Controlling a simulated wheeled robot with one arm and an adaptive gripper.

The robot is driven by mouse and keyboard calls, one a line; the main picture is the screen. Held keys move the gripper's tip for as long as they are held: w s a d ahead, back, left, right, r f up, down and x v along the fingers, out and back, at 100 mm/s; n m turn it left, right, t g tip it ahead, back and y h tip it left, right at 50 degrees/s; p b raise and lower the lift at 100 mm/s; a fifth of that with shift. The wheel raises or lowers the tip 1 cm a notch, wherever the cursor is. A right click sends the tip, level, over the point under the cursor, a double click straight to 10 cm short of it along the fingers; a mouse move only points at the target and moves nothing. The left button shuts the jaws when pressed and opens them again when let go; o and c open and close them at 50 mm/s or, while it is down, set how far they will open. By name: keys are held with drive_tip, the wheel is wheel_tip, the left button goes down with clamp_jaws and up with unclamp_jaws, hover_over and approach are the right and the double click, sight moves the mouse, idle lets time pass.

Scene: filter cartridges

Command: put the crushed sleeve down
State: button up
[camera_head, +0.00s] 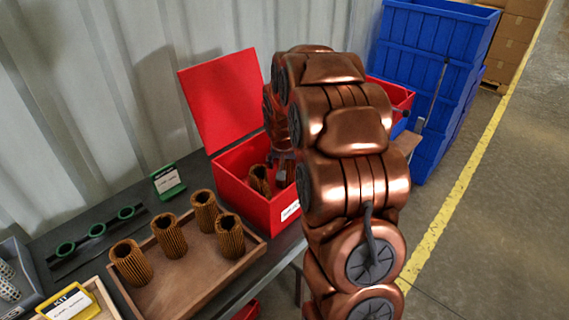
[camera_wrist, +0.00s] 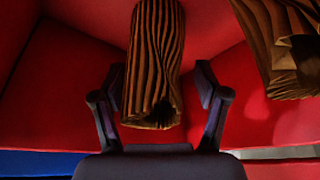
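In the wrist view a brown pleated sleeve (camera_wrist: 155,55), its near end dark and misshapen like a crushed one, lies between the fingers of my gripper (camera_wrist: 160,88). The fingers are spread, with a visible gap to the sleeve on the right; no firm hold shows. The sleeve is inside the red box (camera_head: 255,208), against its red floor and walls. A second sleeve (camera_wrist: 285,45) is at the upper right, its end also uneven. In the head view one sleeve (camera_head: 259,180) shows in the box; my arm hides much of the box and most of my gripper.
The red box's lid (camera_head: 220,98) stands open at the back. A wooden tray (camera_head: 190,290) with several upright sleeves (camera_head: 168,235) is to the left. A green-framed sign (camera_head: 168,181) stands behind it. Blue crates (camera_head: 430,70) are stacked at the right.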

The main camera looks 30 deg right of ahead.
drive_tip(key=shift+o, duration=0.8)
drive_tip(key=shift+r, duration=0.25)
drive_tip(key=b+v, duration=0.2)
drive_tip(key=v, duration=1)
drive_tip(key=s+a+f+n+g+y, duration=0.1)
drive_tip(key=s+a+n, duration=0.1)
drive_tip(key=s+a, duration=0.5)
drive_tip(key=s+a+f+n+g+y, duration=0.1)
drive_tip(key=s+a, duration=0.6)
drive_tip(key=s, duration=0.9)
drive_tip(key=s+a+f+n+g, duration=0.2)
drive_tip(key=s+a, duration=0.5)
drive_tip(key=s, duration=0.4)
drive_tip(key=shift+s+n+g+y, duration=0.4)
drive_tip(key=shift+n+g, duration=0.3)
drive_tip(key=shift+n, duration=0.4)
